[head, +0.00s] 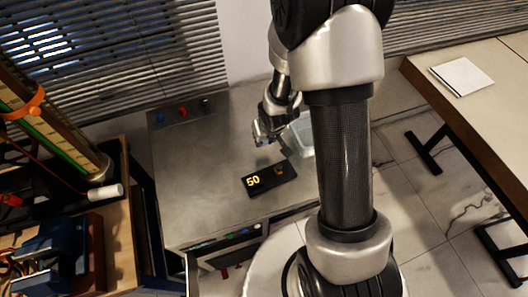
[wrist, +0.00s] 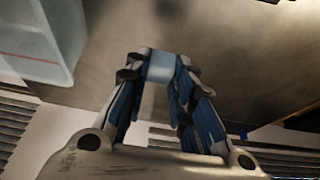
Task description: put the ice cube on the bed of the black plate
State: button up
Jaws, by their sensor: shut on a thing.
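The black plate (head: 283,172) lies on the grey metal bench top, with a yellow "50" and a small orange mark on its face. My gripper (head: 262,138) is above the bench, just beyond the plate in the head view. In the wrist view my gripper (wrist: 160,72) is shut on the ice cube (wrist: 160,67), a small pale-blue block between the fingertips. The cube cannot be made out in the head view. The plate is not clearly seen in the wrist view; only a dark blur shows at its top edge.
A clear bin (head: 304,136) stands right of my gripper, partly behind my arm; it also shows in the wrist view (wrist: 62,38). The bench top (head: 195,165) is bare left of the plate. Coloured knobs (head: 182,111) sit at its far left corner.

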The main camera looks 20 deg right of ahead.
aim_at(265, 145)
jog(key=shift+f+b, duration=0.85)
jog(key=shift+f, duration=1.75)
jog(key=shift+f, duration=0.2)
jog(key=o, duration=0.8)
jog(key=shift+r, duration=0.1)
